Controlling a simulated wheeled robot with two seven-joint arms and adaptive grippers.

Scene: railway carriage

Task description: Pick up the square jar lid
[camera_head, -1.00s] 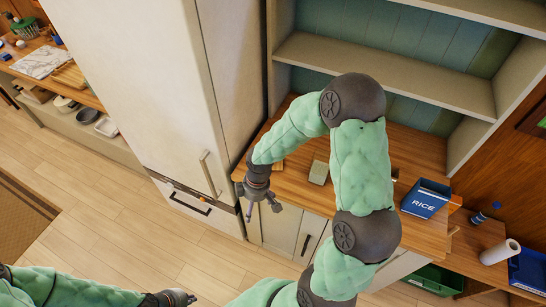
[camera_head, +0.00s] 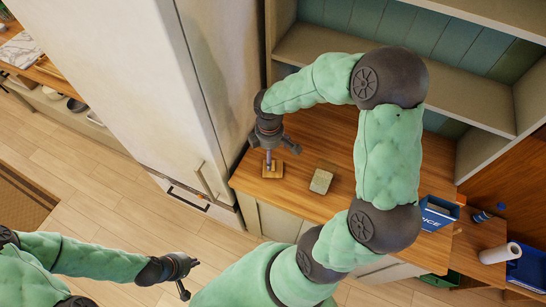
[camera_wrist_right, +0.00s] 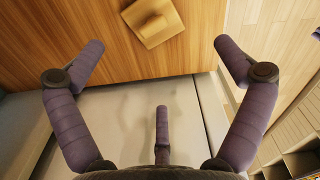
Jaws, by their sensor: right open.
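The square jar lid (camera_head: 273,173) is a small flat wooden piece on the wooden counter, near its left front corner. In the right wrist view the square lid (camera_wrist_right: 150,31) shows a raised knob in its middle, at the top of the picture. My right gripper (camera_head: 270,154) is open and empty, just above and beside the lid in the head view, partly covering it. In the wrist view its purple fingers (camera_wrist_right: 160,95) are spread wide, and the lid lies beyond them, untouched. My left gripper (camera_head: 191,277) has spread fingers and is empty, low over the floor.
A square greyish block (camera_head: 321,180) stands on the counter (camera_head: 300,200) right of the lid. A tall white cabinet (camera_head: 150,90) rises close on the left. Blue box (camera_head: 437,214) and paper roll (camera_head: 500,253) are further right. Shelves (camera_head: 400,85) stand behind.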

